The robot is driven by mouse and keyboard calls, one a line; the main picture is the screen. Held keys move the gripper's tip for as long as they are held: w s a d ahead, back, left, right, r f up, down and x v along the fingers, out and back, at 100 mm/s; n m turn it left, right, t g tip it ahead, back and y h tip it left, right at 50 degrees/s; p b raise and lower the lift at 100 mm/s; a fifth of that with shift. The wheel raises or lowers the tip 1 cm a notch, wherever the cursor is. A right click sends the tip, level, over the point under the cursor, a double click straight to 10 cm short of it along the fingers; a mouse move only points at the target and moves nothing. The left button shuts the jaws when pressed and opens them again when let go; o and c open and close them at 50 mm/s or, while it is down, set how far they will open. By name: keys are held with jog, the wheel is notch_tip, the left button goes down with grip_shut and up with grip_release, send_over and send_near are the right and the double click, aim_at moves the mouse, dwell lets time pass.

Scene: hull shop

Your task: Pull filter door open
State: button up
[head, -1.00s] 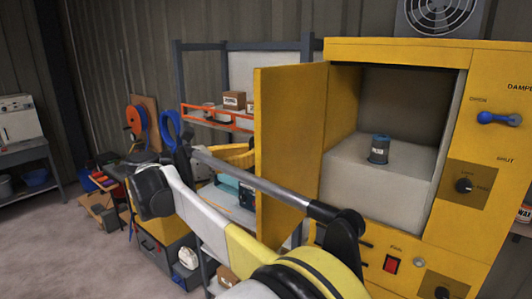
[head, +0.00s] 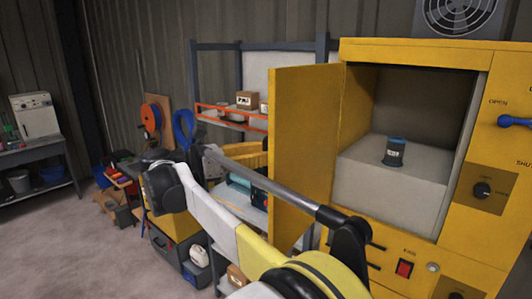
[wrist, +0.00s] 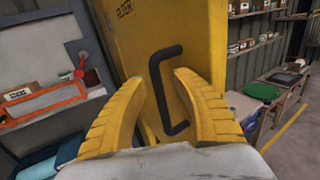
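The yellow filter door (head: 308,140) stands swung open on the left side of the yellow cabinet (head: 410,50). Its outer face and black bar handle (wrist: 163,95) show in the wrist view, with the door (wrist: 135,45) tilted in the picture. My gripper (wrist: 160,80) is open, its two yellow fingers apart. The handle appears between the fingers; I cannot tell how deep it sits, and no grip on it shows. In the head view the fingers are not clearly visible. Inside the cabinet a small dark canister with blue ends (head: 394,152) stands on a pale block (head: 400,185).
A shelf rack (head: 230,45) with boxes and an orange rail stands behind the door. A blue damper lever (head: 515,121) and knobs are on the cabinet front. A bench (head: 40,155) is at far left, with clear floor (head: 80,250) before it. Shelving (wrist: 255,30) shows at right in the wrist view.

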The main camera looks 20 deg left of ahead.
jog(key=v, duration=1.2)
